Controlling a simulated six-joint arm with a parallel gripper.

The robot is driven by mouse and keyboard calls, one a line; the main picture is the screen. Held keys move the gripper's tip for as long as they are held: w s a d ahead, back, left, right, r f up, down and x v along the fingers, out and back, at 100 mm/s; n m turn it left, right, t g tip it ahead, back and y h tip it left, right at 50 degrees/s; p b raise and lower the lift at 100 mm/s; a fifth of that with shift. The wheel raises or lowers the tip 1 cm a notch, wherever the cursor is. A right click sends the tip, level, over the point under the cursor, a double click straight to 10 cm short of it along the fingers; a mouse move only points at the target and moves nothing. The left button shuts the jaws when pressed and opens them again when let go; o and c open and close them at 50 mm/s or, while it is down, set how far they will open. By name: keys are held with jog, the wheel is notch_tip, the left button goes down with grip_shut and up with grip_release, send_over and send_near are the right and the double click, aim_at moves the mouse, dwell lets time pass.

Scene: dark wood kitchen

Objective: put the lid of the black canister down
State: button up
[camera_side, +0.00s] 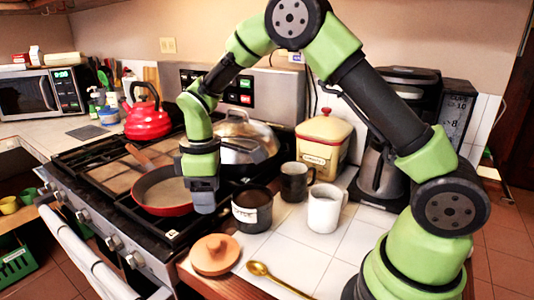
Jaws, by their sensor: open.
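The black canister (252,212) stands upright on the white tiled counter, with a pale label on its front. Its top is open and the inside looks dark. A round terracotta-brown lid (214,256) with a knob lies flat on the counter in front of the canister, near the counter's edge. My gripper (204,208) points down just left of the canister, above and behind the lid and apart from it. It is open and I see nothing held in it. It hides part of the red pan and stove behind.
A red frying pan (160,192) sits on the stove (92,160) at left. A dark mug (295,182) and a white mug (324,208) stand right of the canister. A golden spoon (278,278) lies right of the lid. A yellow tin (323,143) stands behind.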

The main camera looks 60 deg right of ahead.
jog(key=s+r+m+t+y, duration=0.1)
jog(key=s+r+m+t, duration=0.55)
jog(key=s+r, duration=0.8)
jog(key=s+r+m+y, duration=0.1)
jog(key=s+r+m, duration=0.1)
jog(key=s+m, duration=0.3)
jog(key=shift+s+d+r+t, duration=0.15)
jog(key=shift+s+d+t, duration=0.2)
jog(key=shift+s, duration=0.45)
